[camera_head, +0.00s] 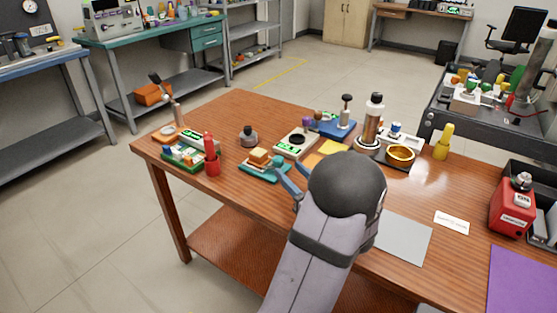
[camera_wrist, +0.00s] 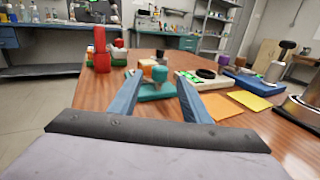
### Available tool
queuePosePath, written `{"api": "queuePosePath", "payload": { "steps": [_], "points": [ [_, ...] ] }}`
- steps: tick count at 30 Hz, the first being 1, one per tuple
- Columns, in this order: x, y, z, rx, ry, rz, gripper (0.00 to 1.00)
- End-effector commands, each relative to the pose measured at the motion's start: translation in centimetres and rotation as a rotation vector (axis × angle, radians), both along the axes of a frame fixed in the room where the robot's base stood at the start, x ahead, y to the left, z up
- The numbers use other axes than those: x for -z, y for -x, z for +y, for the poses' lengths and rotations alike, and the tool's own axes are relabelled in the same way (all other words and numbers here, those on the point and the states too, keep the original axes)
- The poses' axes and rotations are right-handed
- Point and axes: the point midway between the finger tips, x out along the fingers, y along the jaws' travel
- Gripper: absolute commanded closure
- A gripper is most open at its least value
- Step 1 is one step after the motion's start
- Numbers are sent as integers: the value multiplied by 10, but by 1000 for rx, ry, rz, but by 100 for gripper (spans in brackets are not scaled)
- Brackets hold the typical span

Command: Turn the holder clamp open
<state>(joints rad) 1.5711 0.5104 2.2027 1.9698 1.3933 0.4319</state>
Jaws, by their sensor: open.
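A teal base (camera_head: 262,174) carries an orange-tan block (camera_head: 258,156) and a teal round knob (camera_head: 278,161). This looks like the holder with its clamp, though I cannot confirm which part is the clamp. In the wrist view the base (camera_wrist: 150,93), block (camera_wrist: 147,68) and knob (camera_wrist: 159,74) show ahead, between the two blue fingers. My gripper (camera_head: 288,167) is open and empty, with its fingertips close to the knob side of the holder. It also shows in the wrist view (camera_wrist: 158,77). I cannot tell whether the fingers touch anything.
A red bottle (camera_head: 212,157) stands left of the holder. A white device with a dark ring (camera_head: 295,144) is behind it, and yellow-orange sheets (camera_head: 328,150) lie to the right. A metal cylinder (camera_head: 372,122) and brass bowl (camera_head: 400,155) stand farther right. The table's front-left edge is bare.

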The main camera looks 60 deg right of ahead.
Motion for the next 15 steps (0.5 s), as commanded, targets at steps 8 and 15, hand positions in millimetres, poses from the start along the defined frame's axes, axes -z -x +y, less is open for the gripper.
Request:
{"api": "queuePosePath", "payload": {
  "steps": [8,15],
  "points": [
    [0,-2,0,-2,39,17,57],
    [0,-20,-8,-6,38,16,57]
  ]
}}
